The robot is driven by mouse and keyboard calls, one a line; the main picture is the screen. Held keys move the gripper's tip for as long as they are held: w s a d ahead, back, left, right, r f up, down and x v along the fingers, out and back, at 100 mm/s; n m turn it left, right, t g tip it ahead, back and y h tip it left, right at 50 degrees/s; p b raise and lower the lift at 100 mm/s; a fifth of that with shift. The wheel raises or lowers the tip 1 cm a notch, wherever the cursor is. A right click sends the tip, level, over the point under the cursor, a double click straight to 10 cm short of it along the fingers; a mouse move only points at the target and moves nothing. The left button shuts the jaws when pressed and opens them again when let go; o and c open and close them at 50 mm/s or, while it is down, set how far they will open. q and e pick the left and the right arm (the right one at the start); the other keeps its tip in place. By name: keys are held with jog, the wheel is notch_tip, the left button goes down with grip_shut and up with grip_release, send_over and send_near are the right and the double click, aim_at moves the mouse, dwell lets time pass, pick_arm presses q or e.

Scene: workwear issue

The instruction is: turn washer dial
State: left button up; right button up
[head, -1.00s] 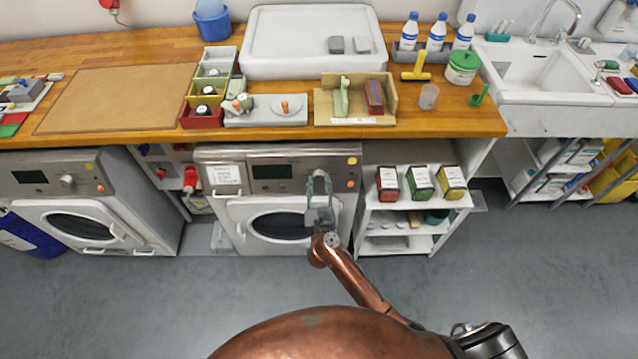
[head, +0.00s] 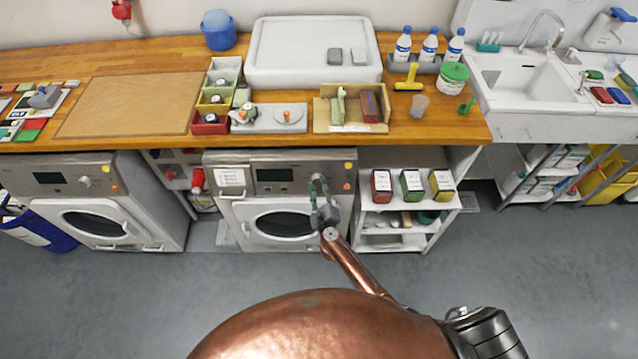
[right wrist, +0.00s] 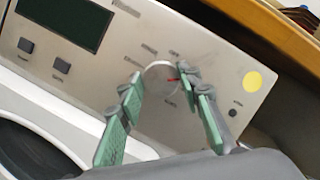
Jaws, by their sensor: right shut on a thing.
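The washer (head: 240,215) under the middle of the counter has a grey control panel with a dark display (head: 274,175). Its round dial (right wrist: 158,80) shows in the right wrist view, pale with a red mark at its right side. My right gripper (head: 318,181) is at the panel, right of the display. In the right wrist view its green fingers (right wrist: 161,78) are shut on the dial, one on each side. My left gripper is not in view.
A yellow sticker (right wrist: 253,82) and a small dark button (right wrist: 233,113) lie right of the dial. A shelf (head: 410,210) with several boxes stands close to the right. The wooden counter (head: 130,60) overhangs the panel. A second washer (head: 100,205) stands to the left.

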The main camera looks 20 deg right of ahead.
jog(key=n+p, duration=0.3)
jog(key=n+g+y+p, duration=0.1)
jog(key=n+p, duration=0.2)
jog(key=n+y+p, duration=0.1)
jog(key=n+p, duration=0.2)
jog(key=shift+r+g+p, duration=0.25)
jog(key=shift+g+p, duration=0.05)
jog(key=shift+p, duration=0.1)
jog(key=shift+s+f+n+g+y+p, duration=0.1)
jog(key=shift+n+g+y+p, duration=0.15)
jog(key=shift+n+p, duration=0.65)
jog(key=shift+f+n+g+y+p, duration=0.1)
jog(key=shift+n+g+y+p, duration=0.15)
jog(key=shift+n+p, duration=0.6)
jog(key=o, duration=1.2)
jog(key=shift+d, duration=0.1)
jog(key=shift+c, duration=0.2)
